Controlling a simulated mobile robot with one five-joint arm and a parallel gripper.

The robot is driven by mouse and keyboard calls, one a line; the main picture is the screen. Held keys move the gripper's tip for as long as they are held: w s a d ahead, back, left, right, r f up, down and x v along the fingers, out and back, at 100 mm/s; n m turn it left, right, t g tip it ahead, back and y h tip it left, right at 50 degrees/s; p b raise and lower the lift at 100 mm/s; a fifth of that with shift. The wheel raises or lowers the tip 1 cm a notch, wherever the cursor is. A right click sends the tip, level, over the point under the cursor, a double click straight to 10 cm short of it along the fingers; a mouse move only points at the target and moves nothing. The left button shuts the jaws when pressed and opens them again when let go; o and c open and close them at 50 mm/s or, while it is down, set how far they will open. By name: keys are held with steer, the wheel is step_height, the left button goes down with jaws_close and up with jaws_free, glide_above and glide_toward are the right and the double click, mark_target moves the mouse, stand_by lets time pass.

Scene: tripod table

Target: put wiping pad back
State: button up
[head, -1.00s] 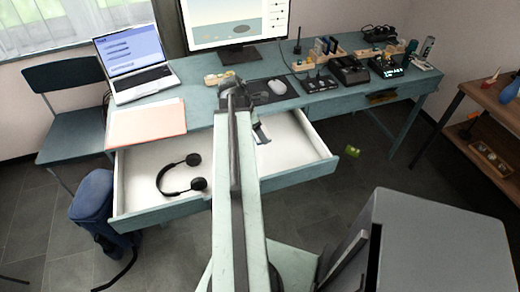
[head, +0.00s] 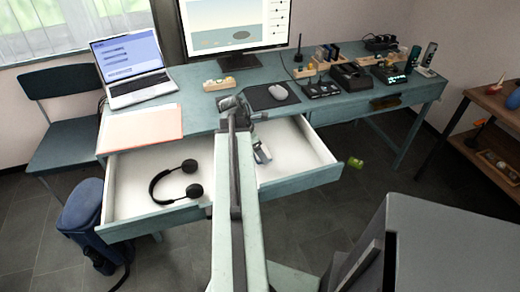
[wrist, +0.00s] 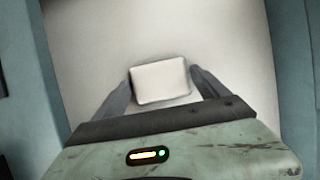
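The wiping pad (wrist: 160,80) is a small pale rectangle with a thin dark edge, in the middle of the wrist view. My gripper (wrist: 161,72) has one dark finger at each side edge of it and appears shut on it. The white floor of the open drawer (head: 292,150) lies below; how far the pad is above that floor cannot be told. In the head view my gripper (head: 262,153) is over the right part of the drawer, and the pad cannot be made out there.
Black headphones (head: 174,181) lie in the drawer's left part. The teal desk (head: 193,100) above holds a laptop (head: 132,70), papers (head: 141,127), a monitor and a mouse (head: 278,92). A grey box-like block (head: 440,245) stands at front right. A green item (head: 355,162) is on the floor.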

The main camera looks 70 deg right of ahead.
steer(key=shift+o, duration=0.8)
steer(key=shift+r+p, duration=0.45)
steer(key=p+v, duration=1)
steer(key=v, duration=0.1)
steer(key=shift+a+r, duration=0.2)
steer(key=shift+w, duration=0.1)
